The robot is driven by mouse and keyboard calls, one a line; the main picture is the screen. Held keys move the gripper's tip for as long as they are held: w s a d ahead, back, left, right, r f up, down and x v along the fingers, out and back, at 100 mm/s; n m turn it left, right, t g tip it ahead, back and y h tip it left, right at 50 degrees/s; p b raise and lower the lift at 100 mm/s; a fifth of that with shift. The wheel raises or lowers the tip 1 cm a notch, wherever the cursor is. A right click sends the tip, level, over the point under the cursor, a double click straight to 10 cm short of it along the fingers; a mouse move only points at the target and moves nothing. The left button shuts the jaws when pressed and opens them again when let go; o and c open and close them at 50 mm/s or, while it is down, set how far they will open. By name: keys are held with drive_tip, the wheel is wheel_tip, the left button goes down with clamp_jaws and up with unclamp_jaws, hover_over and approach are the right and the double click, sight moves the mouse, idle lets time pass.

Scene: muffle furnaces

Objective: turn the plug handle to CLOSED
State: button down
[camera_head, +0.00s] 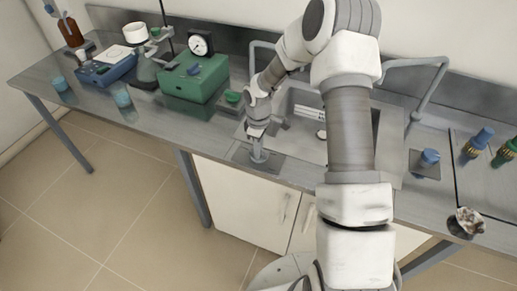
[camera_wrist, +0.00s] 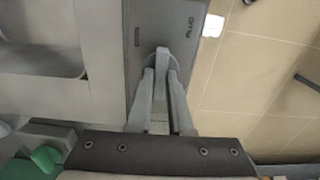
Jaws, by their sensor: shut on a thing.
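The plug handle (camera_wrist: 161,58) is a small grey lever on a round base, set on a dark grey plate (camera_wrist: 165,15). In the head view its plate (camera_head: 241,157) lies at the front edge of the sink counter. My gripper (camera_wrist: 161,82) has one finger on each side of the handle and is shut on it. In the head view my gripper (camera_head: 258,132) points down over the plate and partly hides the handle. In the wrist view the plate carries a label that seems to read PLUG and a smaller label too blurred to read. The handle's setting cannot be told.
A sink basin (camera_head: 300,118) lies behind the plate, with a grey tap (camera_head: 432,88) to its right. A blue knob (camera_head: 430,156) and colored valves (camera_head: 478,142) are at the right.

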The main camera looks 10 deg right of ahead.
idle(0.3)
drive_tip(key=c, duration=0.8)
unclamp_jaws()
drive_tip(key=shift+r, duration=0.1)
drive_tip(key=shift+r, duration=8.65)
